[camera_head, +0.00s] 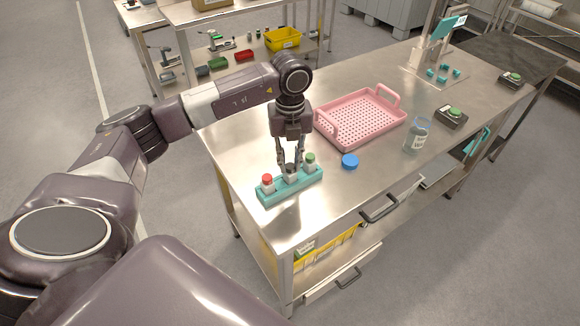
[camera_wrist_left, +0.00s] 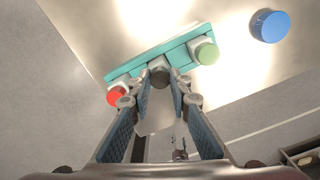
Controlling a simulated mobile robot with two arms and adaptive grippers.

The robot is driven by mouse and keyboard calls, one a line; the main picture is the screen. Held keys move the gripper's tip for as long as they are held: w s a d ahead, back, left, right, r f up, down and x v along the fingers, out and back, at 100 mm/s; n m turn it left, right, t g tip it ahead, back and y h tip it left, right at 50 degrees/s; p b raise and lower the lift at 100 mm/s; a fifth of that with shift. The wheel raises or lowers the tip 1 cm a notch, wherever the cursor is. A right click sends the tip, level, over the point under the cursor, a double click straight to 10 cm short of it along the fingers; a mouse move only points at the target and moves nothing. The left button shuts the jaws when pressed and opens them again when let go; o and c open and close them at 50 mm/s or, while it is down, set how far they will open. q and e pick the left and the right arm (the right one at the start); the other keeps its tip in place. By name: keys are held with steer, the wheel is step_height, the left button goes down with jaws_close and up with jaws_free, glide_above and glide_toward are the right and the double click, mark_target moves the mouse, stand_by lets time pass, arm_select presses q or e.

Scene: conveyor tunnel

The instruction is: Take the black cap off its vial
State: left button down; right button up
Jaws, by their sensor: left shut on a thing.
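A teal rack (camera_head: 273,195) stands near the left front corner of the steel table and holds three white vials in a row. One has a red cap (camera_head: 267,178), one a green cap (camera_head: 310,157). The middle vial has the black cap (camera_wrist_left: 159,72), between the red cap (camera_wrist_left: 116,96) and green cap (camera_wrist_left: 207,53) in the wrist view. My left gripper (camera_head: 290,164) points down over the middle vial, with its fingertips shut on the black cap. I cannot tell whether the cap is still seated, as the fingers partly hide it. My right gripper is not in view.
A blue cap (camera_head: 350,161) lies on the table right of the rack. A pink perforated basket (camera_head: 340,137) with raised handles stands behind it. The table front is mostly clear.

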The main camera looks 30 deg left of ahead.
arm_select(q)
steer(key=shift+n, duration=1.4)
steer(key=n+p, duration=0.1)
steer(key=n, duration=0.1)
steer(key=shift+r+n, duration=0.1)
steer(key=shift+n, duration=0.2)
steer(key=shift+n+p, duration=0.4)
steer(key=shift+n, duration=0.9)
steer(key=n+p, duration=0.1)
steer(key=n, duration=0.2)
steer(key=shift+r+p, duration=0.95)
steer(key=shift+r, duration=0.25)
